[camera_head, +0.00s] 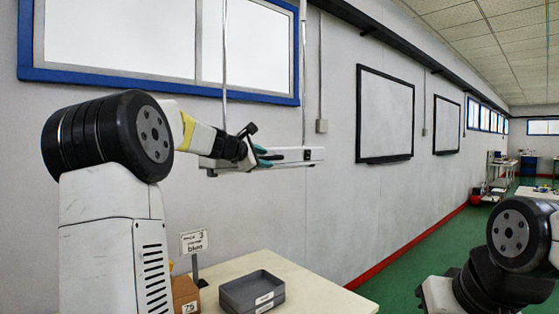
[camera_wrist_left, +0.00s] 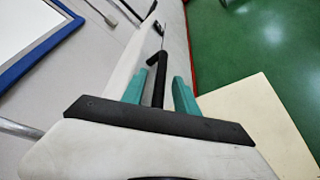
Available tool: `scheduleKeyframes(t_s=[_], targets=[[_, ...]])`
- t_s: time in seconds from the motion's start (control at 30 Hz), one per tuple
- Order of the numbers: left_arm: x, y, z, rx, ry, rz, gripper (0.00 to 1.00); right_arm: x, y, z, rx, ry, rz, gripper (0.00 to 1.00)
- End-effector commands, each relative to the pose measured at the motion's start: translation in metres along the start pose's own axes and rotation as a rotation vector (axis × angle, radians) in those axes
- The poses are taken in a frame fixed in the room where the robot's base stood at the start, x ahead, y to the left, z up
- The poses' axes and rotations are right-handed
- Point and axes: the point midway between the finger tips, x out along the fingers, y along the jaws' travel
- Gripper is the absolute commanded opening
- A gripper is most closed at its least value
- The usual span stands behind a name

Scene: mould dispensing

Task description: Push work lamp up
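The work lamp (camera_head: 294,155) is a white horizontal bar hanging on thin cables in front of the wall, with a small dark switch near its right end. My left gripper (camera_head: 266,157), with teal fingers, is at the lamp, overlapping its middle in the head view. In the left wrist view, the lamp (camera_wrist_left: 130,50) runs away beyond the fingers. The teal fingers (camera_wrist_left: 160,92) stand apart, with a bent black bar (camera_wrist_left: 158,72) between them. I cannot tell whether the fingers touch the lamp. My right arm shows at the lower right, but its gripper is out of view.
Below is a pale table (camera_head: 315,287) with a grey tray (camera_head: 252,293), a brown box (camera_head: 185,294) and a small sign (camera_head: 194,242). A blue-framed window (camera_head: 160,80) is behind the lamp cables. Green floor (camera_head: 400,270) is open to the right.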

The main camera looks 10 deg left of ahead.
Motion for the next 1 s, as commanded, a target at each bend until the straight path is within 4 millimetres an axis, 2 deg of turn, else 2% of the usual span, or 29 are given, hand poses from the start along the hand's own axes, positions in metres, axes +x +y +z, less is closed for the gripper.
scheduleKeyframes(t_s=[0.1, 0.2, 0.5, 0.7, 1.0], targets=[[0.015, 0.000, 0.001, 0.001, -0.002, -0.002, 0.36, 0.000, 0.000, 0.000, 0.000, 0.000, 0.000, 0.00], [0.022, 0.000, 0.001, 0.002, -0.001, -0.001, 0.36, 0.000, 0.000, 0.000, 0.000, 0.000, 0.000, 0.00], [0.024, 0.000, 0.001, 0.003, 0.000, 0.000, 0.36, 0.000, 0.000, 0.000, 0.000, 0.000, 0.000, 0.00], [0.024, 0.000, 0.001, 0.003, 0.000, -0.001, 0.00, 0.000, 0.000, 0.000, 0.000, 0.000, 0.000, 0.00], [0.024, 0.000, 0.001, 0.003, 0.000, -0.001, 0.00, 0.000, 0.000, 0.000, 0.000, 0.000, 0.000, 0.00]])
